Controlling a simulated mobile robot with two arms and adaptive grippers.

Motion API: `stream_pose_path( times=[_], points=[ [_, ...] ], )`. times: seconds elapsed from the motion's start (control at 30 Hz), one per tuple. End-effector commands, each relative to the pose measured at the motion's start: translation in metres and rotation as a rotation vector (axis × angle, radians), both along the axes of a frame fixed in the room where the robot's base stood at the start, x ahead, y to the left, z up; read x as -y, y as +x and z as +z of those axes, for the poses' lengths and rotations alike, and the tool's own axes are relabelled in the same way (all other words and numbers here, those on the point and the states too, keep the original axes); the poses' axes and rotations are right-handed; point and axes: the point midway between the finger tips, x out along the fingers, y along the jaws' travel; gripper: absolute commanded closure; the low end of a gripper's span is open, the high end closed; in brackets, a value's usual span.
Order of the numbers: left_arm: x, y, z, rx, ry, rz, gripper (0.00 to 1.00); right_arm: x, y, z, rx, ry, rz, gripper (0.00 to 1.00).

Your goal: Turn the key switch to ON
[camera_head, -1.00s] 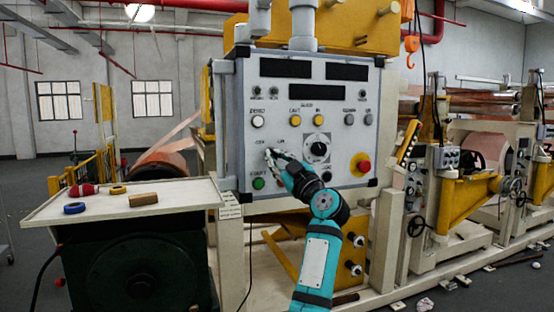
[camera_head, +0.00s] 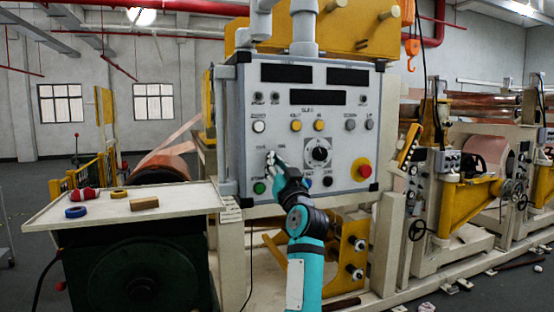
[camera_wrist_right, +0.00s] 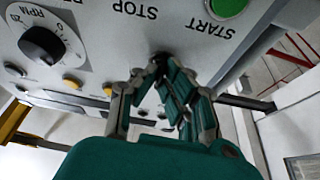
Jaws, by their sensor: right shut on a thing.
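The grey control panel (camera_head: 232,130) faces me in the head view. The teal right arm reaches up to its lower left part. My right gripper (camera_head: 271,159) is at the panel face, just below two small labels, at the key switch. In the right wrist view the fingers of the gripper (camera_wrist_right: 166,72) close together on a small dark part (camera_wrist_right: 160,57) on the panel, which I take as the key switch. The fingers hide most of it, so I cannot tell which way it points. My left gripper is not in view.
A green START button (camera_head: 259,188) is just below left of the gripper. A black RPM dial (camera_head: 319,154) and a red emergency button (camera_head: 362,171) are to the right.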

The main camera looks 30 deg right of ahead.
Motion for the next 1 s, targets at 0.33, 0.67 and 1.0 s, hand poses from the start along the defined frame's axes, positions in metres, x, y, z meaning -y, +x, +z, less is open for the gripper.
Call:
stream_pose_path(
  times=[0.33,0.67,1.0],
  points=[
    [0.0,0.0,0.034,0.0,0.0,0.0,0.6,-0.003,0.002,0.002,0.059,0.278,0.004,1.0],
    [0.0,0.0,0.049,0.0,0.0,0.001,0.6,-0.004,0.002,0.0,0.093,0.418,0.002,1.0],
    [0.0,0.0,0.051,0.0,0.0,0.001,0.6,-0.003,0.002,-0.002,0.102,0.451,0.002,1.0]
  ],
)
